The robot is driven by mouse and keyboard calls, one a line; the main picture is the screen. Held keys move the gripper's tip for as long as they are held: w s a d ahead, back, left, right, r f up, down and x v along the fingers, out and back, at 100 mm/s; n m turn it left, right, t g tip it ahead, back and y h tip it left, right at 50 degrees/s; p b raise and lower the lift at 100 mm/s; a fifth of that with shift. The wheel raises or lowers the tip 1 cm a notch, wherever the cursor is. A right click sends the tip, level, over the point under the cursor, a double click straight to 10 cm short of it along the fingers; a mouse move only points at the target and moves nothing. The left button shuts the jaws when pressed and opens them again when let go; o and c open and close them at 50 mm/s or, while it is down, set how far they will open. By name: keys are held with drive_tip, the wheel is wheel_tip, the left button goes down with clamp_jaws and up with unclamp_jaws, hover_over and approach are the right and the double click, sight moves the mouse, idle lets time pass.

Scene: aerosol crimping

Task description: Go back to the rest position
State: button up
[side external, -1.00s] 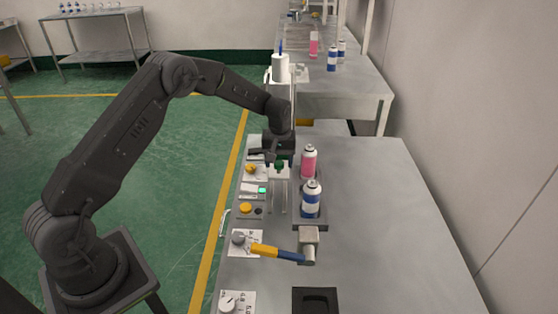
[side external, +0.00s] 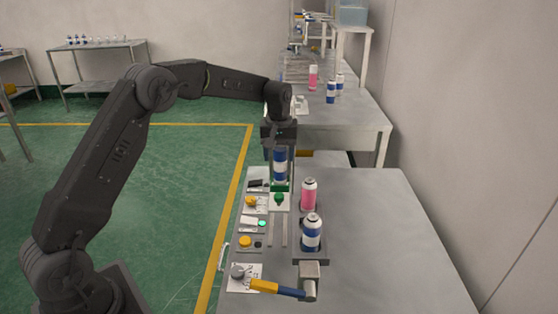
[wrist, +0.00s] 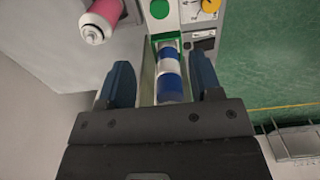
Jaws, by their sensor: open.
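My gripper (side external: 279,146) is open, above the far end of the near table in the side view. In the wrist view its two dark blue fingers (wrist: 160,62) stand apart. A blue and white can (side external: 280,165) shows below the gripper, by the green and white fixture (side external: 279,190). In the wrist view this can (wrist: 170,75) appears between the fingers, with a gap on both sides. I cannot tell how far below the fingertips it is.
A pink can (side external: 309,194) and another blue and white can (side external: 312,232) stand upright to the right. A blue and yellow handle (side external: 278,288) lies in front. Knobs and buttons, including a yellow one (side external: 246,242), line the left edge. The right tabletop (side external: 390,230) is clear.

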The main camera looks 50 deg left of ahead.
drive_tip(key=shift+r, duration=0.1)
drive_tip(key=s+d+r+m+t, duration=0.1)
drive_tip(key=s+d+r+m, duration=0.1)
drive_tip(key=s+d+r, duration=0.35)
drive_tip(key=s+d+r+m+t, duration=0.2)
drive_tip(key=s+r, duration=0.6)
drive_tip(key=s, duration=0.1)
drive_tip(key=s+d+f+m+t, duration=0.1)
drive_tip(key=s+d+m, duration=0.1)
drive_tip(key=s, duration=0.7)
drive_tip(key=s+d+f+m+t, duration=0.1)
drive_tip(key=s+m, duration=0.2)
drive_tip(key=s, duration=0.7)
drive_tip(key=shift+s+d+t, duration=0.3)
drive_tip(key=shift+d, duration=0.1)
